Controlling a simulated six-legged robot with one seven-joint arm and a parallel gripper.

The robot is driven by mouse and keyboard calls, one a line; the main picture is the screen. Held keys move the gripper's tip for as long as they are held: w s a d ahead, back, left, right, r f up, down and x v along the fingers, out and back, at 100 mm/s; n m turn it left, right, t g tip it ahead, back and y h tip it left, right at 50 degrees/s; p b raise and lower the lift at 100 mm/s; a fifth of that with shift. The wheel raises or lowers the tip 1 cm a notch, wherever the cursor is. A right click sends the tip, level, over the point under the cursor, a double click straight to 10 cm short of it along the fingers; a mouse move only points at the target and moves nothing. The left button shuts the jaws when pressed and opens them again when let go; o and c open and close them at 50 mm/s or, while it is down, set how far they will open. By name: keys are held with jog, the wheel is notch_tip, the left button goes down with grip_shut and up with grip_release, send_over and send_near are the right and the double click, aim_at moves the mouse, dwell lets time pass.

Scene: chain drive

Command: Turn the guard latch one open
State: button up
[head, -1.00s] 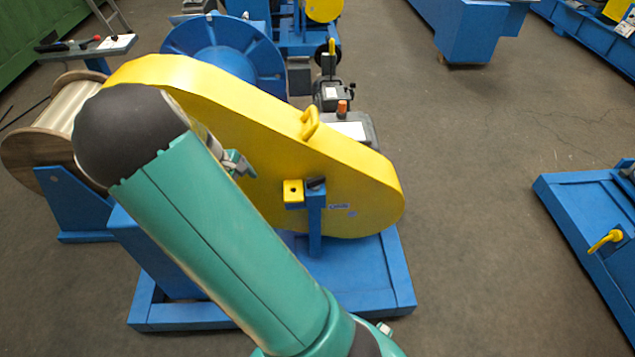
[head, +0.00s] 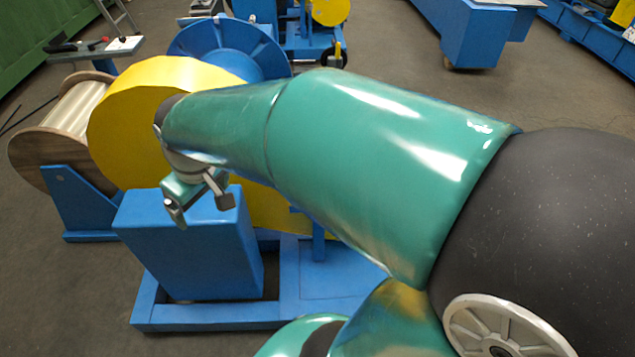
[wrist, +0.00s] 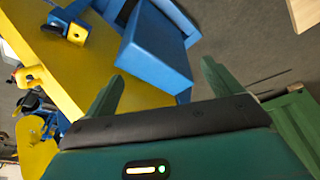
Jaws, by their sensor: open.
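The yellow guard (head: 130,125) stands over the blue base; my arm hides its right part in the head view. It also shows in the wrist view (wrist: 95,65). A latch-like yellow block (wrist: 77,34) with a dark knob (wrist: 52,29) sits by a blue bracket at the upper left of the wrist view. I cannot tell whether it is latch one or how it is turned. The head view hides it behind my arm. My gripper (head: 200,207) is open and empty above the blue box, apart from the latch. Its fingers (wrist: 162,84) show in the wrist view.
The blue box (head: 190,245) stands just below my gripper, on the blue base frame (head: 205,317). A wooden spool (head: 45,145) is at the left. A yellow handle (wrist: 30,77) sticks out at the guard's edge. Floor (head: 60,290) is clear at the front left.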

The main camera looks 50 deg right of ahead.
jog(key=w+d+f+m+t+h, duration=0.1)
jog(key=d+f+h, duration=0.1)
jog(key=d+f, duration=0.75)
jog(key=w+d+f+m+t+h, duration=0.1)
jog(key=d+f, duration=0.5)
jog(key=d, duration=0.6)
jog(key=s+d+f+m+t+h, duration=0.3)
jog(key=s+d+f+m+t, duration=0.35)
jog(key=d+f, duration=0.9)
jog(key=shift+n+t, duration=0.25)
jog(key=shift+n, duration=0.7)
jog(key=x, duration=0.4)
jog(key=f+x, duration=0.1)
jog(key=x, duration=0.3)
jog(key=s+x, duration=0.1)
jog(key=x, duration=0.3)
jog(key=shift+d+f, duration=0.15)
jog(key=shift+d, duration=0.15)
